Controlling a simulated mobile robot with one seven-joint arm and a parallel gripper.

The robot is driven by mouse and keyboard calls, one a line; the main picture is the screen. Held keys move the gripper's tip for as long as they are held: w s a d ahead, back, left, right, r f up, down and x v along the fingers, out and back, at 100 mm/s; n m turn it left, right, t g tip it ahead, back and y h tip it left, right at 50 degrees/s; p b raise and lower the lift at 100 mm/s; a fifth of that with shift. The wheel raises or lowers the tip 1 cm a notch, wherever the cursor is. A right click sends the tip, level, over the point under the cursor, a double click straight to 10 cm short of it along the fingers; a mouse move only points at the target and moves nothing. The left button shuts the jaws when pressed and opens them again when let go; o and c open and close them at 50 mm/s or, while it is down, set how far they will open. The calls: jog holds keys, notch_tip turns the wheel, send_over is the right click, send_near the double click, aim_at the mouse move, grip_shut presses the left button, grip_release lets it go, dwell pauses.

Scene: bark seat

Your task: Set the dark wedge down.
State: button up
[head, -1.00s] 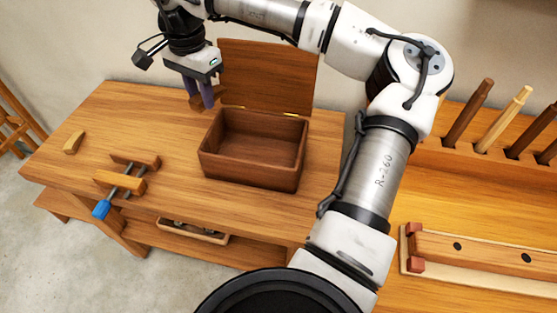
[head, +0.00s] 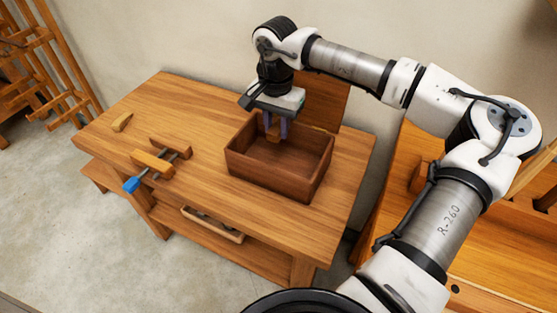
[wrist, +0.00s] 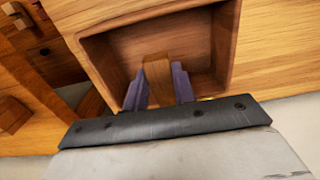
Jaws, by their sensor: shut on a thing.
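My gripper (head: 276,131) points down over the open brown box (head: 273,181). Its purple fingers are shut on the dark wedge (wrist: 157,80), a brown wooden piece that looks medium brown in the wrist view. In the head view the wedge (head: 271,132) shows between the fingers at the back left part of the box opening. In the wrist view the box (wrist: 238,45) surrounds the fingertips, with bare floor beyond the wedge. I cannot tell whether the wedge touches the box floor.

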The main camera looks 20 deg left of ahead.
notch_tip(320, 180, down, 13)
jog(key=shift+r+p, duration=0.1)
jog(key=shift+p, duration=0.9)
jog(key=shift+f, duration=0.2)
jog(key=o, duration=0.9)
jog(key=shift+o, duration=0.2)
jog(key=shift+r, duration=0.1)
notch_tip(320, 180, up, 12)
jog(key=b, duration=0.2)
jog(key=shift+r+b, duration=0.1)
jog(key=shift+b, duration=0.3)
